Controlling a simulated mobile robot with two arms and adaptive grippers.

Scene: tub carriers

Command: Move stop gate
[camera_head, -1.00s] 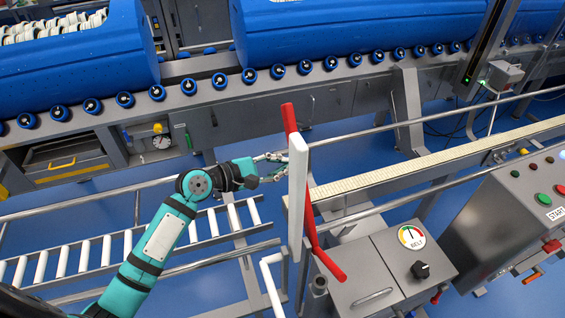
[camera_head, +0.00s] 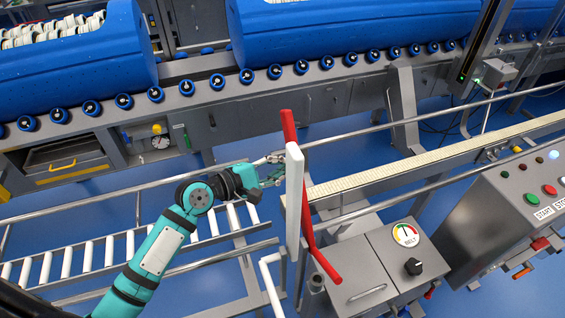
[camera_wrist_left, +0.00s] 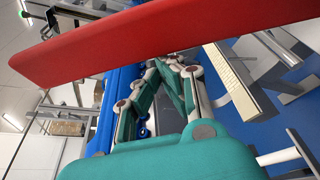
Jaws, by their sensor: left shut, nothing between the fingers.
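The stop gate stands upright at the near end of the belt. It has a white bar (camera_head: 294,205) in front and a red bar (camera_head: 307,215) behind it, with a red lower end (camera_head: 327,266) sticking out to the right. In the left wrist view the red bar (camera_wrist_left: 175,38) crosses the picture close in front of the fingers. My left gripper (camera_head: 282,158) is just left of the gate's upper part; its fingers are shut and empty. Its tips are partly hidden by the bar, so I cannot tell whether they touch it. My right gripper is not in view.
A roller track (camera_head: 130,245) lies to the left, and a pale belt (camera_head: 400,168) runs right from the gate. A BELT box (camera_head: 370,275) and a control panel (camera_head: 520,200) stand at right. Blue tubs (camera_head: 350,30) fill the back. Steel rails (camera_head: 90,205) run near my arm.

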